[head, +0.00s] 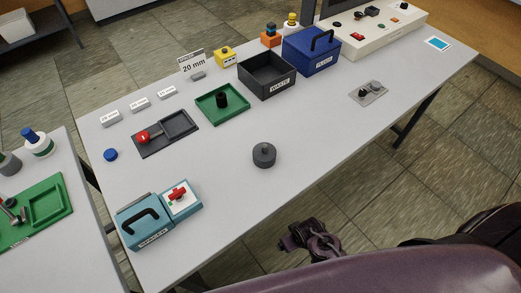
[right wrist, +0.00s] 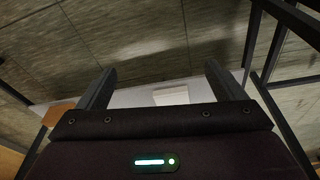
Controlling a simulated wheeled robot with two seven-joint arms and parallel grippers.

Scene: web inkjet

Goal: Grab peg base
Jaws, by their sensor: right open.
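No part is labelled as the peg base. A dark grey round piece with a small knob on top (head: 264,155) stands alone on the middle of the white table. A small grey plate with dark fittings (head: 369,92) lies further right; I cannot tell which of these is the peg base. My right gripper (head: 293,240) is in front of the table's near edge, apart from both pieces. In the right wrist view its two fingers (right wrist: 160,78) are spread with nothing held between them. My left gripper is not in view.
The white table (head: 225,190) also carries a green tray (head: 208,112) with a black cylinder, a black bin (head: 259,88), a blue box (head: 298,62), a dark tray with a red knob (head: 183,126) and a teal case (head: 137,238). The table's near right part is clear.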

